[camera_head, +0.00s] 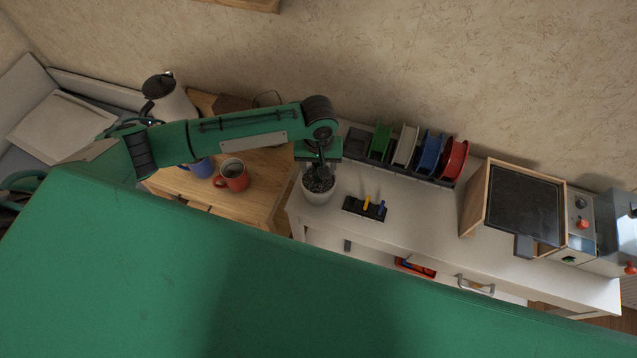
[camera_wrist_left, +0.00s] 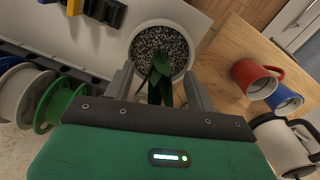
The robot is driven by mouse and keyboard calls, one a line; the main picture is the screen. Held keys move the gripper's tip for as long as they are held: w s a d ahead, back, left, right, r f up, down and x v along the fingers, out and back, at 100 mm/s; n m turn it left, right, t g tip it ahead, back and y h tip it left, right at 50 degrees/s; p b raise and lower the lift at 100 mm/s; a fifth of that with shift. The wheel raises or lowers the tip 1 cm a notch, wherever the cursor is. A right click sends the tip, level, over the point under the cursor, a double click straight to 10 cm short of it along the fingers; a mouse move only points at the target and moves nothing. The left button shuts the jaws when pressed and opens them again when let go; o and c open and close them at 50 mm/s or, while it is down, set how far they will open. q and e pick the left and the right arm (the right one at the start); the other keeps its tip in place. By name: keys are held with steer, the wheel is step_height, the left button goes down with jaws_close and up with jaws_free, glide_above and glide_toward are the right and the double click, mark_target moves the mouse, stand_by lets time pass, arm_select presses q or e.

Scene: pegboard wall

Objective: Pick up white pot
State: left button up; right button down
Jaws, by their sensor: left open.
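The white pot (camera_head: 318,193) stands at the left end of the white cabinet top, holding grey gravel and a green plant. In the left wrist view the white pot (camera_wrist_left: 184,43) is seen from above. My left gripper (camera_head: 320,168) is directly over it, pointing down. In the wrist view the two fingers of the left gripper (camera_wrist_left: 162,84) are apart, with the plant's leaves between them and the pot's rim just beyond. I cannot tell whether a finger touches the pot. My right gripper is not in view.
A black holder (camera_head: 364,208) with small coloured tools sits right of the pot. Coloured spools (camera_head: 408,148) stand behind. A red mug (camera_head: 232,176), a blue mug (camera_head: 200,167) and a kettle (camera_head: 172,100) are on the wooden table left. A framed box (camera_head: 515,205) stands far right.

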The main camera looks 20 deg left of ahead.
arm_select(q)
steer(key=shift+c, duration=0.5)
jaws_close()
steer(key=shift+r, duration=0.15)
